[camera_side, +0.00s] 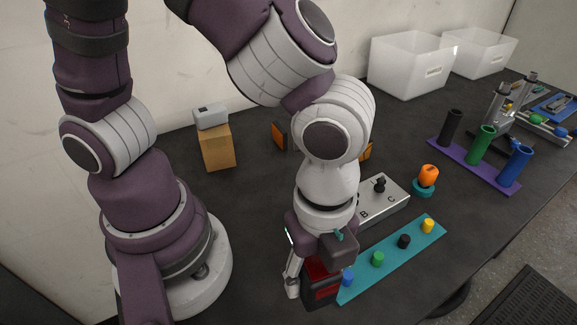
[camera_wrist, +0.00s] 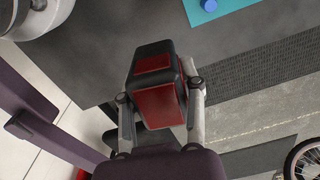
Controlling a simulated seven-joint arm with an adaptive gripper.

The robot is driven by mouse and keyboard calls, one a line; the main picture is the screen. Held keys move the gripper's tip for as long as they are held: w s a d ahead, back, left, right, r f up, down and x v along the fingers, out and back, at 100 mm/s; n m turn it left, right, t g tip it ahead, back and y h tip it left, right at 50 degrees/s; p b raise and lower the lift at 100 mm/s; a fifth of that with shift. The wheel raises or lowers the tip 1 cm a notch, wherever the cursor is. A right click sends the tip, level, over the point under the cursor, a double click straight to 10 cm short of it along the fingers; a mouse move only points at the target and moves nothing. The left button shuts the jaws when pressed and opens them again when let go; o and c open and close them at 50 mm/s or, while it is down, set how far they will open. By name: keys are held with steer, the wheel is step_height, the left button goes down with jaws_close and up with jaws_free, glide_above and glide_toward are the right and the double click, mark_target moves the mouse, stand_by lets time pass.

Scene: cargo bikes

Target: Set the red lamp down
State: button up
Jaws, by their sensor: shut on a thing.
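The red lamp (camera_wrist: 158,107) is a boxy red body with a black casing. My gripper (camera_wrist: 161,103) is shut on it, with one finger on each side in the wrist view. In the side view the lamp (camera_side: 322,284) shows beneath my gripper (camera_side: 308,282), close to the near left end of the teal strip. My wrist hides part of it there. I cannot tell whether its underside touches the table.
The teal strip (camera_side: 393,257) carries several coloured pegs. A grey box marked B and C (camera_side: 386,203), an orange item on a teal base (camera_side: 427,178) and a purple rack of tubes (camera_side: 475,165) stand beyond. The table edge (camera_wrist: 250,62) is near the lamp.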

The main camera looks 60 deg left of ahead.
steer(key=w+a+n, duration=0.3)
steer(key=w, duration=0.1)
steer(key=w+a+n, duration=0.3)
steer(key=n, duration=0.1)
steer(key=w+a+n, duration=0.3)
steer(key=w, duration=0.1)
steer(key=shift+w+a+f+n, duration=0.1)
steer(key=shift+w+a+n, duration=0.05)
steer(key=shift+w+n, duration=0.2)
steer(key=w+a+f+n, duration=0.1)
steer(key=a+n, duration=0.2)
steer(key=a, duration=0.2)
steer(key=w+a+f+n, duration=0.1)
steer(key=a+n, duration=0.2)
steer(key=a, duration=0.1)
steer(key=w+a+f+n, duration=0.1)
steer(key=a+n, duration=0.2)
steer(key=a, duration=0.2)
steer(key=shift+w+a, duration=0.35)
steer(key=shift+w, duration=0.05)
step_height(320, 180, down, 6)
steer(key=shift+f, duration=0.1)
steer(key=shift+f, duration=0.1)
steer(key=o, duration=1.2)
steer(key=shift+c, duration=0.2)
